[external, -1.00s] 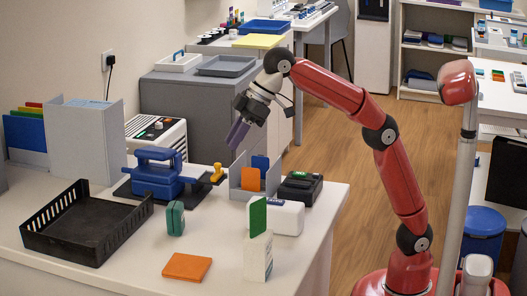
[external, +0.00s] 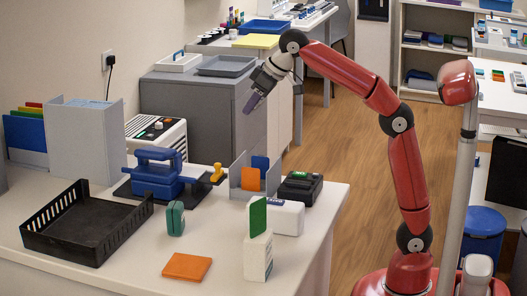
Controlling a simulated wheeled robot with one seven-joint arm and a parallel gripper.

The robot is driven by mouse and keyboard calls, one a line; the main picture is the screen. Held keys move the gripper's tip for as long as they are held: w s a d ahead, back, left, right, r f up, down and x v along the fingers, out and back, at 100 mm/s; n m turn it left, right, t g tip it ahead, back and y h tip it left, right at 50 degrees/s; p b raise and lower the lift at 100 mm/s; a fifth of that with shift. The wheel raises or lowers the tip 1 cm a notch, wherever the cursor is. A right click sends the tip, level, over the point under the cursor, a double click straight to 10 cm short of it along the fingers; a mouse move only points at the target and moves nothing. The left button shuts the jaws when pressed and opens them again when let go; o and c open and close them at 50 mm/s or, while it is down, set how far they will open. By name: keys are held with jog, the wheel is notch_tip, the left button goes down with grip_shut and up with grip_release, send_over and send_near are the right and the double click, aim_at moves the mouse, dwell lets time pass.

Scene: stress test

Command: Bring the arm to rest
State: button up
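My red arm (external: 403,180) rises from its base at the lower right and bends over to the left at the top. My gripper (external: 249,107) hangs at the arm's end, pointing down and left. It is in the air above the back of the white table, in front of the grey cabinet in the picture. It touches nothing that I can see and no object shows in it. The purple-grey fingers look close together, but they are too small and edge-on to tell whether they are open or shut.
The white table (external: 130,262) holds a black crate (external: 95,240), a blue hole punch (external: 155,178), an orange pad (external: 187,267), a green block (external: 175,218), a white box (external: 258,258) and a grey divider (external: 236,180). A grey cabinet (external: 185,100) stands behind.

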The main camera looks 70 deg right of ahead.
jog(key=shift+m, duration=0.3)
jog(key=f+b, duration=0.2)
jog(key=f, duration=0.4)
jog(key=d+f+b, duration=0.1)
jog(key=f+b, duration=0.1)
jog(key=f, duration=0.4)
jog(key=f+b, duration=0.2)
jog(key=f, duration=0.4)
jog(key=shift+s+d, duration=0.1)
jog(key=shift+d, duration=0.3)
